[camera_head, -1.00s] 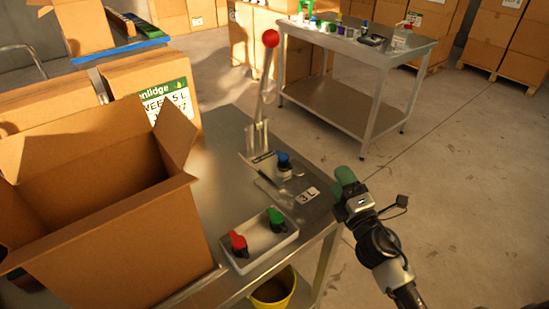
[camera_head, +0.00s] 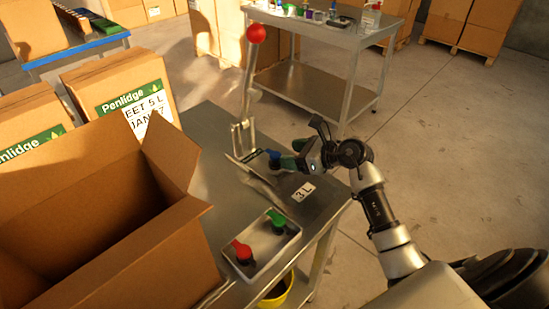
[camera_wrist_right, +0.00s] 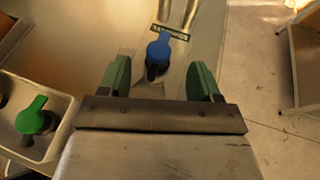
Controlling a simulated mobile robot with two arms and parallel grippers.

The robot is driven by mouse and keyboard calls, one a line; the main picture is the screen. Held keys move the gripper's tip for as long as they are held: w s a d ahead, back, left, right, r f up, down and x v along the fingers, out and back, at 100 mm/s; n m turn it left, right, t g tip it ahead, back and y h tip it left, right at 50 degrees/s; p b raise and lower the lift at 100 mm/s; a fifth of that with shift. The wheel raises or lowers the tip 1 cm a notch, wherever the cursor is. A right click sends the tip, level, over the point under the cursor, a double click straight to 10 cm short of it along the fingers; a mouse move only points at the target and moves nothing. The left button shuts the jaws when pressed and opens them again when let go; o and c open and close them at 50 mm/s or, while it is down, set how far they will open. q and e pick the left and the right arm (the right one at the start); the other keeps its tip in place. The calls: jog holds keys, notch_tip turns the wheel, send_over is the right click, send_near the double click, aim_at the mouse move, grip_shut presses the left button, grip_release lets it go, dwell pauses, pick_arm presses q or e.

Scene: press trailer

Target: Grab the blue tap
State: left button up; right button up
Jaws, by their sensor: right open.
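The blue tap (camera_head: 274,155) stands on the press plate on the metal table, by the foot of the lever with the red ball. My right gripper (camera_head: 287,161) is right beside it in the head view, its green fingers pointing left toward it. In the right wrist view the blue tap (camera_wrist_right: 158,52) shows upright, just ahead of and between the two green fingers of the open right gripper (camera_wrist_right: 160,78). No contact shows. My left gripper is not in view.
A white tray (camera_head: 262,250) holds a red tap (camera_head: 242,251) and a green tap (camera_head: 276,219). The lever with a red ball (camera_head: 256,34) rises behind the blue tap. An open cardboard box (camera_head: 100,230) fills the left. A yellow bucket (camera_head: 277,293) is below the table.

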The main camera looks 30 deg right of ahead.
aim_at(277, 154)
jog(key=p+x, duration=0.1)
jog(key=x, duration=0.4)
jog(key=shift+w+a+f+p, duration=0.15)
jog(key=shift+a+f+p, duration=0.15)
jog(key=shift+p, duration=0.1)
jog(key=shift+w+f, duration=0.15)
jog(key=c, duration=1)
